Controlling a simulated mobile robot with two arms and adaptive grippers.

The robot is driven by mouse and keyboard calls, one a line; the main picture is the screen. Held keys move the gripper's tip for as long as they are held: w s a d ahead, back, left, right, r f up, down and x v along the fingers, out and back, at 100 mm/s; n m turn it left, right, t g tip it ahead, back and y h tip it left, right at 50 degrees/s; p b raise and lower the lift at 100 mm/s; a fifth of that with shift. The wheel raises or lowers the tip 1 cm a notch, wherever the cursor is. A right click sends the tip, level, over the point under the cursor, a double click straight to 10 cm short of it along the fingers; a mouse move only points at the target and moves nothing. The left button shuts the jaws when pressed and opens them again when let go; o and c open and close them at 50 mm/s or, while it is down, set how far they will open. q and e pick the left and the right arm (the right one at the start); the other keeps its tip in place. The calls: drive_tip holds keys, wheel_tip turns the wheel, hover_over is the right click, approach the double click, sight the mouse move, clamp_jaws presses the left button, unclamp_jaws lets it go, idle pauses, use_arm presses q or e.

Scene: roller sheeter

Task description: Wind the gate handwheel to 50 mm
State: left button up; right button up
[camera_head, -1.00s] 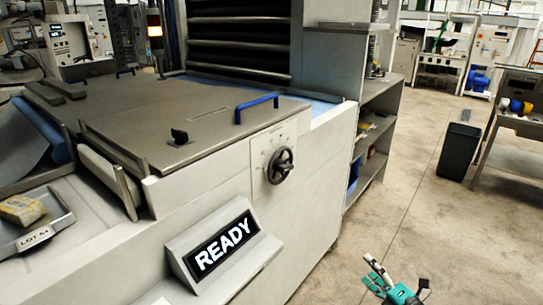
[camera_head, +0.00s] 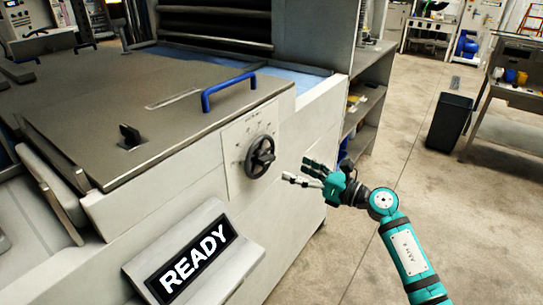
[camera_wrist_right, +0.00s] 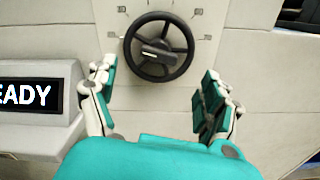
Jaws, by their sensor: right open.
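The gate handwheel (camera_head: 260,157) is a black spoked wheel on a pale scale plate (camera_head: 238,150) on the machine's front face. In the right wrist view the handwheel (camera_wrist_right: 159,47) is straight ahead, with a pale pointer bar across its hub and scale marks around it; the numbers are too small to read surely. My right gripper (camera_head: 312,173) is teal and grey, open and empty, to the right of the wheel and apart from it. In the right wrist view its fingers (camera_wrist_right: 157,85) spread below and either side of the wheel. My left gripper is not in view.
A READY sign (camera_head: 192,262) on a sloped console juts out below left of the wheel. A blue handle (camera_head: 228,88) sits on the grey lid (camera_head: 130,105) above. Shelves (camera_head: 362,110) stand right of the machine. A dark bin (camera_head: 450,122) stands on open floor further right.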

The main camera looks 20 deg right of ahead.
sight(271, 160)
drive_tip(key=p+x, duration=0.1)
drive_tip(key=x, duration=0.6)
drive_tip(key=shift+w+a+r, duration=0.1)
drive_tip(key=shift+w+a, duration=0.1)
drive_tip(key=shift+w, duration=0.15)
drive_tip(key=shift+w+a, duration=0.3)
drive_tip(key=shift+w, duration=0.05)
drive_tip(key=c, duration=1.2)
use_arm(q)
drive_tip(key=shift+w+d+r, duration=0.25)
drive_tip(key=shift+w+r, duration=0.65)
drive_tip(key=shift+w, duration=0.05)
